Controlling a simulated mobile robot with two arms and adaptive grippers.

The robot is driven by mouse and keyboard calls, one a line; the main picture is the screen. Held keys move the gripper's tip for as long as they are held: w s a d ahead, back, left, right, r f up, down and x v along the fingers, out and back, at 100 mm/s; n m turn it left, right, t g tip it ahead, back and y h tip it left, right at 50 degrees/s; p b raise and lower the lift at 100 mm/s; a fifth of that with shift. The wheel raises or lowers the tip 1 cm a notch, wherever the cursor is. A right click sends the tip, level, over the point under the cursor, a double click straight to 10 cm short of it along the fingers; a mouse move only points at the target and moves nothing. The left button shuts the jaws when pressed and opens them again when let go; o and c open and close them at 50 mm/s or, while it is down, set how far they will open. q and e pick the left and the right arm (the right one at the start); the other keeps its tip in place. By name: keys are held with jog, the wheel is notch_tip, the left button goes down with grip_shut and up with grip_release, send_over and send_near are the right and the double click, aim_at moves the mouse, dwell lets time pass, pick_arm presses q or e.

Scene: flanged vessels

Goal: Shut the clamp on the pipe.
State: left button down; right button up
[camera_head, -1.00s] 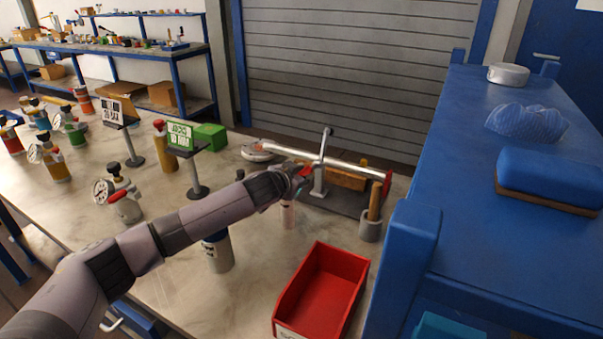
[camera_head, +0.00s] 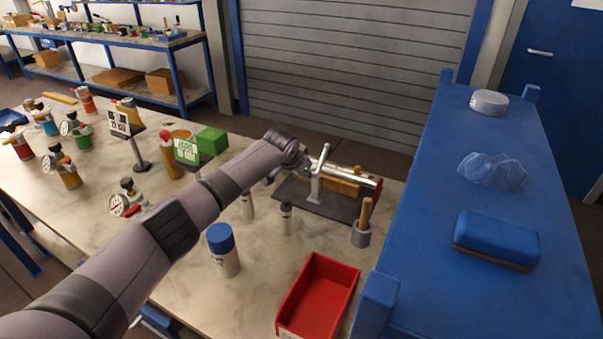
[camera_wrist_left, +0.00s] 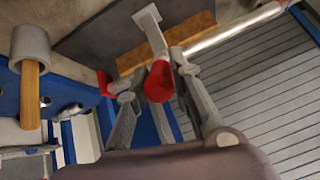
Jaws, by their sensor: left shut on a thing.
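The silver pipe (camera_head: 345,178) lies over a wooden block (camera_head: 342,187) on a dark base plate (camera_head: 322,203), beside a grey upright stand (camera_head: 316,185). The pipe also shows in the left wrist view (camera_wrist_left: 235,28). My left gripper (camera_wrist_left: 160,85) has its two fingers on either side of a red grip (camera_wrist_left: 158,82), which looks like the clamp's handle, and is shut on it. In the head view my left arm hides that gripper and part of the clamp. I cannot tell how far the clamp is closed. My right gripper is not in view.
Two signs and a green box (camera_head: 212,141) are left. A blue shelf (camera_head: 420,230) borders the right.

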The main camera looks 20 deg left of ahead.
pick_arm(q)
jog(key=shift+w+r+g, duration=0.2)
jog(key=shift+g, duration=0.2)
jog(key=shift+w+r, duration=0.1)
dwell(0.3)
jog(key=c, duration=1.4)
grip_release()
jog(key=shift+d, duration=0.1)
jog(key=shift+r, duration=0.1)
jog(key=v, duration=1.1)
jog(key=shift+r, duration=0.4)
